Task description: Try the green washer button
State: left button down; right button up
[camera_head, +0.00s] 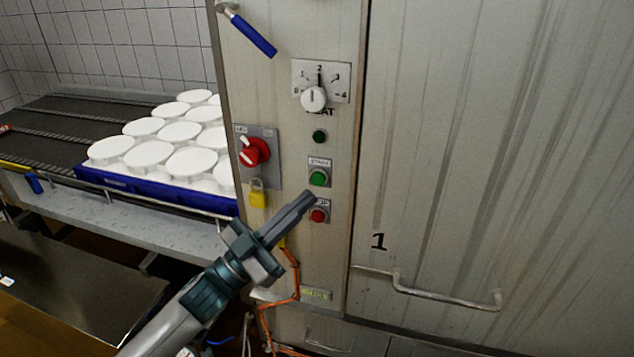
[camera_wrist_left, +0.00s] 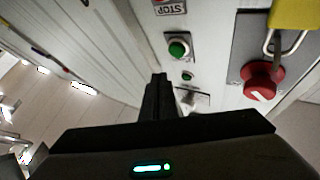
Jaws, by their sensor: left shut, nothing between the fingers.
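The green button (camera_head: 318,178) sits in a grey square housing on the washer's metal front panel, under a small label. It also shows in the left wrist view (camera_wrist_left: 178,48), just beyond the fingertips. My left gripper (camera_head: 308,198) is shut and empty, its fingers pointing up and right. In the head view its tip lies just below and left of the green button, over the edge of the red button's plate. I see no clear contact with the green button. My right gripper is in neither view.
A red button (camera_head: 319,215) is just below the green one, a small dark green lamp (camera_head: 319,136) above. A red rotary switch (camera_head: 254,152) with a yellow padlock (camera_head: 258,194) is on the left. A blue crate (camera_head: 160,192) of white moulds stands on the conveyor.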

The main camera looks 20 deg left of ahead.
pick_arm(q)
jog(key=shift+w, duration=1.45)
jog(key=shift+w, duration=0.9)
dwell(1.9)
jog(key=shift+s, duration=0.15)
jog(key=shift+s+p, duration=0.3)
jog(key=shift+s, duration=0.45)
jog(key=shift+s, duration=0.1)
jog(key=shift+s+p, duration=0.55)
jog(key=shift+s, duration=1.85)
